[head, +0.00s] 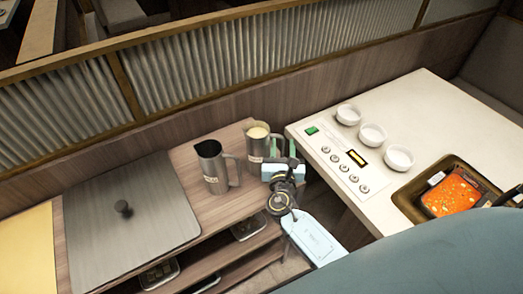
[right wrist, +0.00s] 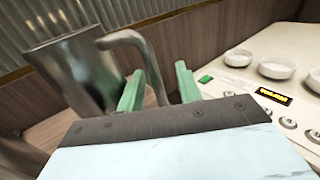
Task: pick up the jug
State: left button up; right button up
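Two metal jugs stand upright on the wooden counter. The near jug (head: 212,170) has a dark inside and a handle on its right. The far jug (head: 256,145) holds a pale cream-coloured content. My right gripper (head: 280,148) is open at the right side of the far jug, its green fingers apart. In the right wrist view a jug (right wrist: 78,72) fills the left side, and its curved handle shows between the two green fingers of the gripper (right wrist: 160,88), with a gap visible. I cannot tell whether the handle is touched. My left gripper is not in view.
A white table (head: 400,100) at the right carries three white bowls (head: 371,134), a button panel (head: 345,160) and a tray (head: 407,200) of orange food. A wooden partition (head: 190,118) stands close behind the jugs. A grey lid (head: 125,215) lies on the left.

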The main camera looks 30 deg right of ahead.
jog(key=shift+w+d, duration=0.25)
jog(key=shift+w, duration=0.2)
grip_shut()
dwell(0.5)
dwell(0.6)
